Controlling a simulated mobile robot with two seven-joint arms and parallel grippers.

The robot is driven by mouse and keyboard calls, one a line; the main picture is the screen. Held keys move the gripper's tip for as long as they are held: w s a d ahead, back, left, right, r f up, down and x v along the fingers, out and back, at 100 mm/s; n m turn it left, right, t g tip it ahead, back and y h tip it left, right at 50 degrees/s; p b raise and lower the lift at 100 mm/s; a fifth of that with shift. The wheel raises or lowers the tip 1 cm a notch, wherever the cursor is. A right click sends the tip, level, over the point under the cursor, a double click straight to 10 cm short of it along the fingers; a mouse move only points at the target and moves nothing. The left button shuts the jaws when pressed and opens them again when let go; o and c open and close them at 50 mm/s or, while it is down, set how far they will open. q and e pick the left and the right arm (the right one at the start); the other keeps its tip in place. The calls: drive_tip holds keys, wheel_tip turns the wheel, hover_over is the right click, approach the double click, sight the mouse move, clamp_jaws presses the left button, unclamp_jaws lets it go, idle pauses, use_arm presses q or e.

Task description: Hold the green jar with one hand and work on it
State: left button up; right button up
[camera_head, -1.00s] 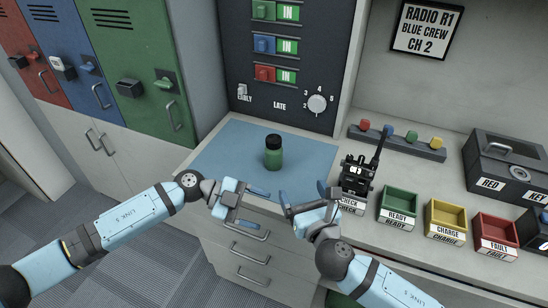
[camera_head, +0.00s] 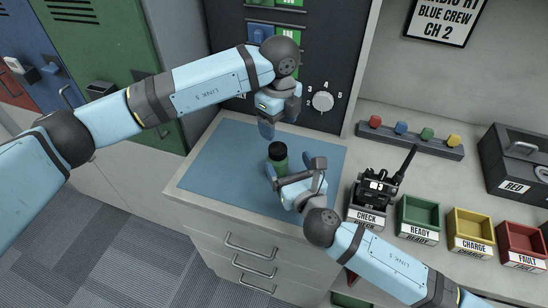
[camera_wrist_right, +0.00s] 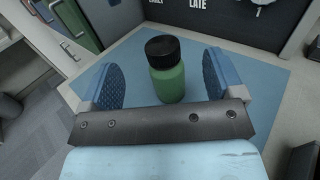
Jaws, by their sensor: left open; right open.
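The green jar (camera_head: 281,165) with a black lid stands upright on the blue mat (camera_head: 217,168). It also shows in the right wrist view (camera_wrist_right: 168,82). My right gripper (camera_head: 295,168) is open at the jar's near side. In the wrist view its two blue finger pads (camera_wrist_right: 158,82) stand to either side of the jar, with gaps between pads and jar. My left gripper (camera_head: 276,122) is open, fingers pointing down, above the mat just behind and above the jar in the picture. The jar's lower part is partly hidden by the right gripper in the head view.
A radio (camera_head: 376,188) stands at the CHECK place right of the mat. Green (camera_head: 417,216), yellow (camera_head: 470,232) and red (camera_head: 522,244) trays lie further right. A dark panel with a knob (camera_head: 323,101) rises behind. The mat's left part is clear.

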sight(282, 171)
use_arm(q)
drive_tip(key=shift+s, duration=0.15)
use_arm(e)
wheel_tip(282, 171, down, 8)
drive_tip(key=shift+s+r, duration=0.1)
use_arm(q)
drive_tip(key=shift+f, duration=0.1)
use_arm(e)
drive_tip(key=x, duration=0.6)
drive_tip(key=shift+r, duration=0.2)
drive_tip(key=shift+x, duration=0.75)
drive_tip(key=shift+c, duration=0.2)
